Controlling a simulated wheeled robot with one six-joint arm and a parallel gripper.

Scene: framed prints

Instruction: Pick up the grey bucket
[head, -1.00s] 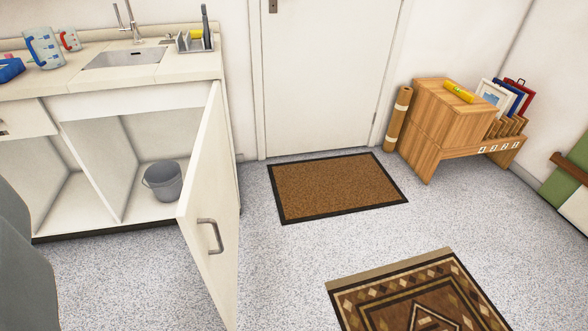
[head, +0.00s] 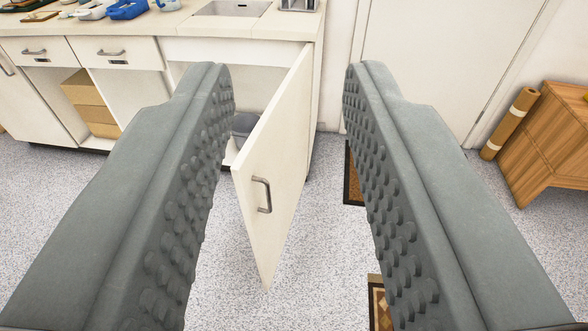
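The grey bucket (head: 243,125) stands on the floor of the open cabinet under the sink. Only a small part of it shows between my gripper's left finger and the open cabinet door (head: 275,160). The white door stands swung out, with a metal handle on its face, and hides much of the cabinet's inside. My gripper (head: 289,85) fills the front of the view. Its two grey, studded fingers are wide apart with nothing held between them. The door and the bucket's visible part lie beyond them in the gap.
A counter (head: 190,45) with a sink (head: 232,8) runs along the back left. Cardboard boxes (head: 92,103) sit in another open cabinet bay. A wooden shelf unit (head: 548,140) stands at right.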

